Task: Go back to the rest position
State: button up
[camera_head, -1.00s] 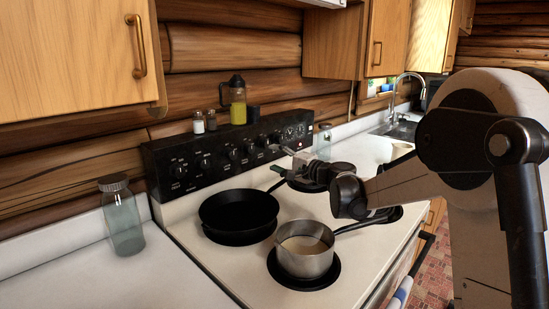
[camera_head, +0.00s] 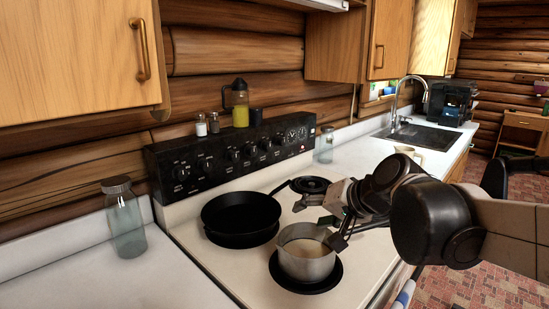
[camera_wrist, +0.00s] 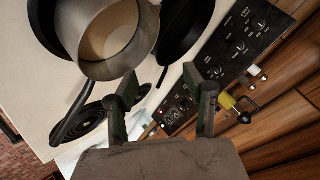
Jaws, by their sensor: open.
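My gripper (camera_head: 322,210) is above the stove, near the right rim of the steel saucepan. In the wrist view its two fingers (camera_wrist: 166,92) are spread apart with nothing between them. The saucepan (camera_head: 306,264) stands on the front burner with pale contents inside; it also shows in the wrist view (camera_wrist: 140,50). My wrist partly hides the saucepan's handle in the head view. A black frying pan (camera_head: 240,236) sits on the burner to its left.
The control panel (camera_head: 232,154) runs along the stove's back, with a yellow-filled bottle (camera_head: 240,108) and shakers on top. A glass jar (camera_head: 125,228) stands on the left counter. The sink (camera_head: 425,137) is at the back right. A rear burner (camera_head: 309,185) is empty.

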jog(key=s+d+f+n+h, duration=0.1)
jog(key=s+d+f+h, duration=0.1)
jog(key=s, duration=0.4)
jog(key=s+d+f+g+h, duration=0.1)
jog(key=s+d+f+h, duration=0.1)
jog(key=s+d+f, duration=0.2)
jog(key=s+d+f+n+h, duration=0.1)
jog(key=s+d, duration=0.4)
jog(key=s, duration=0.5)
notch_tip(320, 180, down, 2)
jog(key=shift+d+f+n+h, duration=0.1)
jog(key=shift+d+n+h, duration=0.2)
jog(key=shift+h, duration=0.3)
